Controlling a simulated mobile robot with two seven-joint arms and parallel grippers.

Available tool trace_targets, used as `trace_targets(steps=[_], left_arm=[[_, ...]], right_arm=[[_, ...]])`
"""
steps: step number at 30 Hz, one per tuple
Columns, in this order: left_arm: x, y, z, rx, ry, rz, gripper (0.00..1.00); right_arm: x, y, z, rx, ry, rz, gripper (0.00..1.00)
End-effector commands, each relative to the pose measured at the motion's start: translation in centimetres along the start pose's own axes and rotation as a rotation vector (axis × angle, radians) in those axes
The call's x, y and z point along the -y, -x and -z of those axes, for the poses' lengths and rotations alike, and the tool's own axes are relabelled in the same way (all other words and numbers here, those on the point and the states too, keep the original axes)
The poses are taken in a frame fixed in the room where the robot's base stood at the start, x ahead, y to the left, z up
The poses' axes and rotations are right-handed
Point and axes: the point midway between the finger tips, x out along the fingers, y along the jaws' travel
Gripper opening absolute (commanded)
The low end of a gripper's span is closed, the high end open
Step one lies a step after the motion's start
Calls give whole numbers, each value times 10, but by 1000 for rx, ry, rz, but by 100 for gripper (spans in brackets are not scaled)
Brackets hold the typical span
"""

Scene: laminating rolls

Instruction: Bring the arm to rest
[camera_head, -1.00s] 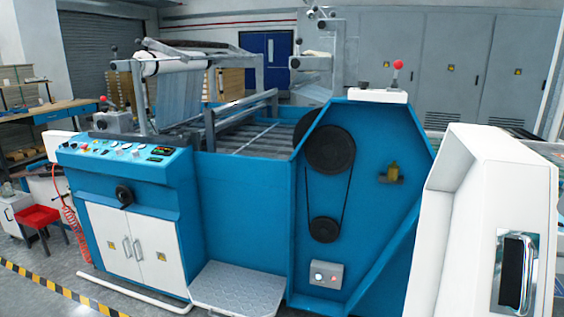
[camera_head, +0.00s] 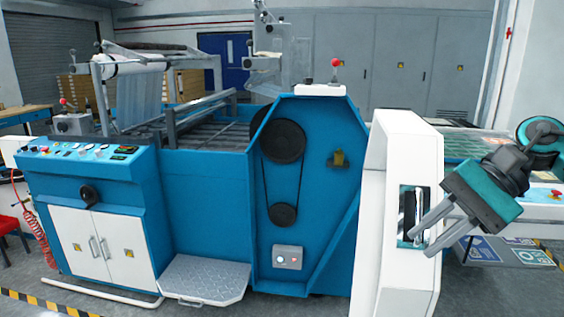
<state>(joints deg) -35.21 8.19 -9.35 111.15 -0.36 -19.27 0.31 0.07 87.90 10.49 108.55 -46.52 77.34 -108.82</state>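My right gripper (camera_head: 421,243) is at the right of the head view, with its dark and teal body (camera_head: 482,188) coming in from the right edge. Its two grey fingers point left and down, with a gap between them, and nothing shows in the gap. The fingertips are in front of or close to the dark recessed handle (camera_head: 408,208) on the white housing (camera_head: 393,255). I cannot tell whether they touch it. My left gripper is not in view.
A large blue laminating machine (camera_head: 205,195) fills the middle, with a control panel (camera_head: 85,151) and a metal step (camera_head: 205,278). A red-knobbed lever (camera_head: 335,63) stands on top. Grey cabinets (camera_head: 400,70) line the back.

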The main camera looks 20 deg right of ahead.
Motion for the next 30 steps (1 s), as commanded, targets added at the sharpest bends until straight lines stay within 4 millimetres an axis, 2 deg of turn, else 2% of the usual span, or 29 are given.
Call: trace_targets(steps=[1, 3, 8, 11, 16, 20, 21, 24, 27, 30], left_arm=[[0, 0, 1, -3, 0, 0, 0], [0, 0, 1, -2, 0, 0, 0], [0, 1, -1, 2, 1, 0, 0], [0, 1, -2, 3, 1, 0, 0], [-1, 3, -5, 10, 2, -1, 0], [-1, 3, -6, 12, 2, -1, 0], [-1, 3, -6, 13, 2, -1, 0], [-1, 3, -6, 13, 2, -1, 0], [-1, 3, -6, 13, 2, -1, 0], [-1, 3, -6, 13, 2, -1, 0]], right_arm=[[2, -20, 3, 89, -138, 94, 23], [8, -42, 8, 217, -367, 228, 23], [15, -84, 29, 548, -965, 481, 23], [10, -107, 50, 775, -1366, 599, 23], [-23, -153, 90, 1181, -2049, 732, 23], [-67, -200, 112, 1513, -2558, 783, 23], [-83, -218, 115, -1503, 2512, -732, 23], [-125, -263, 115, -1318, 2130, -551, 23], [-160, -303, 103, -1165, 1812, -423, 23], [-183, -332, 89, -1054, 1588, -344, 23]])
